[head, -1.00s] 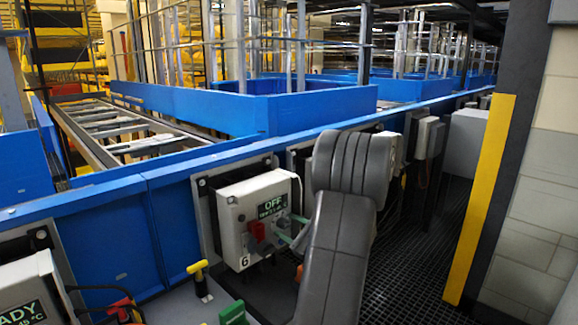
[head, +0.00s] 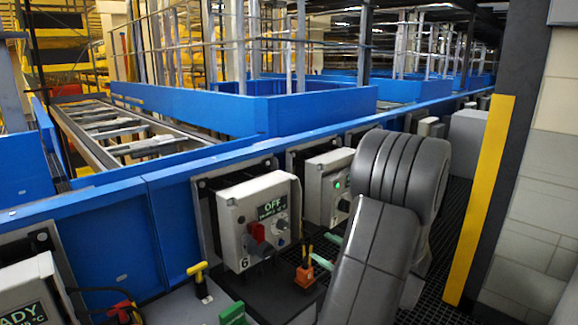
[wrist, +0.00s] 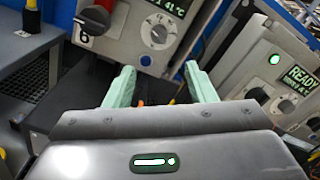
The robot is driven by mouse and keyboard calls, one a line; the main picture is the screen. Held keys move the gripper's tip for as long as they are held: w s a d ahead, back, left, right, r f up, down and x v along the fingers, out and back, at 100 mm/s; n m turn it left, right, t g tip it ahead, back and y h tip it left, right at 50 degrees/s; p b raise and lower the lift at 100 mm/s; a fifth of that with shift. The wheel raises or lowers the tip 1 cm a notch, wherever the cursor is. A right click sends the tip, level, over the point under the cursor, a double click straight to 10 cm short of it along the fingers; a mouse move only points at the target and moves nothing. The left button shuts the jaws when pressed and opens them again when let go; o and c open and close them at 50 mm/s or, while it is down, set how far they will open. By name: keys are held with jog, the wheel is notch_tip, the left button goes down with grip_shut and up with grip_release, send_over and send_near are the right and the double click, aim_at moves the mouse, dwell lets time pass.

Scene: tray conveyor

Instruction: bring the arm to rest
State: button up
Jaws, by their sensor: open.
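My gripper (wrist: 162,82) is open in the wrist view, its two pale green fingers apart with nothing held between them. In the head view my arm covers most of it, and only a pale green finger piece shows beside the arm. The fingers point toward a grey control box (wrist: 130,22) with a round dial and a red switch, and are apart from it. In the head view this control box (head: 232,228) carries a "6" and its display reads OFF.
A second control box (head: 326,185) with a green light stands to the right; in the wrist view this box (wrist: 262,75) reads READY. An orange holder (head: 305,274) with tools stands below the OFF box. A yellow-handled tool (head: 199,280) stands left. A yellow-edged post (head: 480,200) rises at right.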

aim_at(287, 227)
jog(key=x, duration=1.4)
jog(key=shift+r+p, duration=0.1)
jog(key=shift+p, duration=0.2)
jog(key=shift+s+d+r+m+p, duration=0.1)
jog(key=shift+s+m+p, duration=0.05)
jog(key=shift+m+p, duration=0.65)
jog(key=m+p, duration=0.4)
jog(key=p, duration=0.2)
jog(key=shift+p, duration=0.4)
jog(key=shift+s+d+f+m, duration=0.2)
jog(key=shift+f+m, duration=0.05)
jog(key=shift+m, duration=0.15)
jog(key=b+v, duration=0.1)
jog(key=v, duration=1.2)
